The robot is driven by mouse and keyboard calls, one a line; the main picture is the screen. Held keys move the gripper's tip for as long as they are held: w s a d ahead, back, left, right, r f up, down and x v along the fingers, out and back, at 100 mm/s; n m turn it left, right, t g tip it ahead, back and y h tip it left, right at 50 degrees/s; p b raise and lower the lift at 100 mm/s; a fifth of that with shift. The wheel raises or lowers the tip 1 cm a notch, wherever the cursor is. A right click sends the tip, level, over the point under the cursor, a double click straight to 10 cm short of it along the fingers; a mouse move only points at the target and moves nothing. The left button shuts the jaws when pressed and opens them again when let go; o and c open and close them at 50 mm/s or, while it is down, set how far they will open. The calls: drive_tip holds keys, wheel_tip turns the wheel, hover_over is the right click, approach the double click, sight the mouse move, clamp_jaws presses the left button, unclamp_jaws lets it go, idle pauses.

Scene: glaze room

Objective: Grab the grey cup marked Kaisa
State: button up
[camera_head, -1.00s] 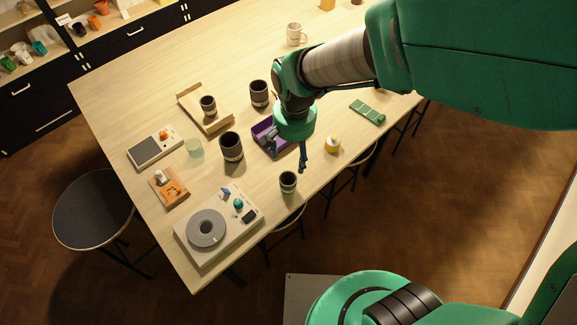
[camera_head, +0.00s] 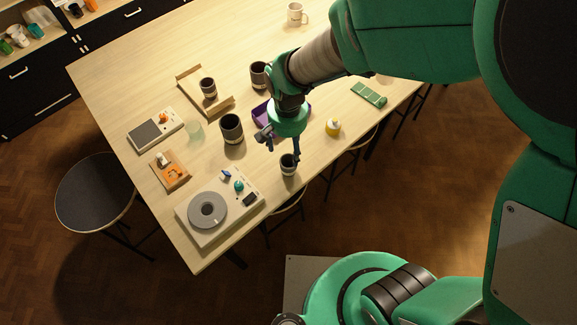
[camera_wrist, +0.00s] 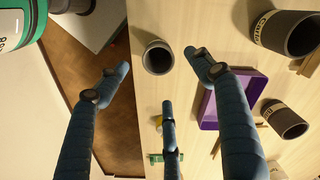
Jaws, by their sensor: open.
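Several dark grey cups with pale label bands stand on the table. A small one (camera_head: 289,166) is near the front edge, just below my gripper (camera_head: 281,147). In the wrist view this small cup (camera_wrist: 158,58) shows its open mouth between my spread fingers (camera_wrist: 155,78); its label is hidden there. My gripper is open and empty. Larger grey cups stand further left (camera_head: 231,130) and behind (camera_head: 259,74), and another small one (camera_head: 208,88) is in a wooden tray (camera_head: 218,106). I cannot read the name Kaisa on any cup.
A purple tray (camera_wrist: 208,110) lies beside my gripper. A yellow-and-white jar (camera_head: 333,127), a green palette (camera_head: 368,94), a wheel device (camera_head: 190,237) and a pale glass (camera_head: 194,130) are also on the table. Stools stand along the edges.

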approach(289, 162)
drive_tip(key=shift+s+a+f, duration=0.1)
drive_tip(key=shift+s+f, duration=0.15)
drive_tip(key=shift+s, duration=0.25)
drive_tip(key=shift+s+f, duration=0.2)
drive_tip(key=shift+s, duration=0.3)
drive_tip(key=shift+s+f+b, duration=0.1)
drive_tip(key=shift+f+b, duration=0.2)
drive_tip(key=shift+f, duration=2.3)
drive_tip(key=c, duration=1.4)
